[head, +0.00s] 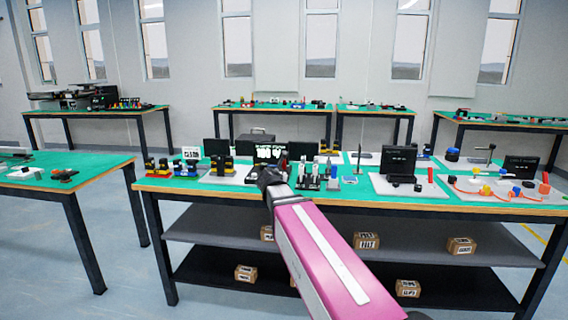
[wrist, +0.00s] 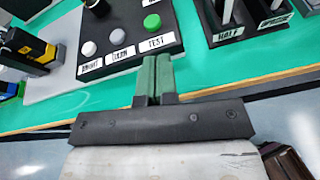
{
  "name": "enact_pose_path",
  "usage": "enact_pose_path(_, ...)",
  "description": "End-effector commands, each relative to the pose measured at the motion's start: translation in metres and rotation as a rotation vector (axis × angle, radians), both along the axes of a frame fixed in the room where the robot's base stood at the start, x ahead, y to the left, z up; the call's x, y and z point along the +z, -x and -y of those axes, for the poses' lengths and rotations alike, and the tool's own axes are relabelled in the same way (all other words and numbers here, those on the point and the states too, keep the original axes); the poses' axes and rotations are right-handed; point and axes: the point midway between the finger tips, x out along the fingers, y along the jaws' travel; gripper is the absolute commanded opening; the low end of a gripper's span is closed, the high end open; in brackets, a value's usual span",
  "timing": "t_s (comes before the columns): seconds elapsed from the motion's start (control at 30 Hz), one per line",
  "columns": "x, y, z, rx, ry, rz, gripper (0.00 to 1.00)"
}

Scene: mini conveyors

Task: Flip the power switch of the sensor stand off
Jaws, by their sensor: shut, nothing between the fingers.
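My gripper (wrist: 155,75) is shut and empty, its two green-grey fingertips together at the near edge of a black control panel (wrist: 136,28). I cannot tell whether this panel belongs to the sensor stand, and no power switch is clearly seen. In the head view my gripper (head: 268,178) is over the middle table's front part and covers what lies behind it.
The green table top (head: 345,197) has a wooden front edge. Right of my gripper in the wrist view, upright grey posts stand on a black base (wrist: 240,38), one labelled HALF. Black-and-yellow units (wrist: 30,50) stand on the left. Monitors (head: 398,160) stand farther right.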

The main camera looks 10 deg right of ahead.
Motion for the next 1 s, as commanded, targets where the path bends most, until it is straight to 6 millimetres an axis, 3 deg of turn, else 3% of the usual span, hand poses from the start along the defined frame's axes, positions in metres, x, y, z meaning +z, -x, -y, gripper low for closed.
enact_pose_path(0.1, 0.017, -0.006, -0.006, 0.052, 0.107, 0.011, 0.0)
enact_pose_path(0.27, 0.025, -0.008, -0.009, 0.078, 0.167, 0.014, 0.0)
enact_pose_path(0.7, 0.024, -0.011, -0.009, 0.078, 0.167, 0.014, 0.0)
enact_pose_path(1.0, 0.015, -0.043, 0.001, 0.077, 0.166, 0.013, 0.0)
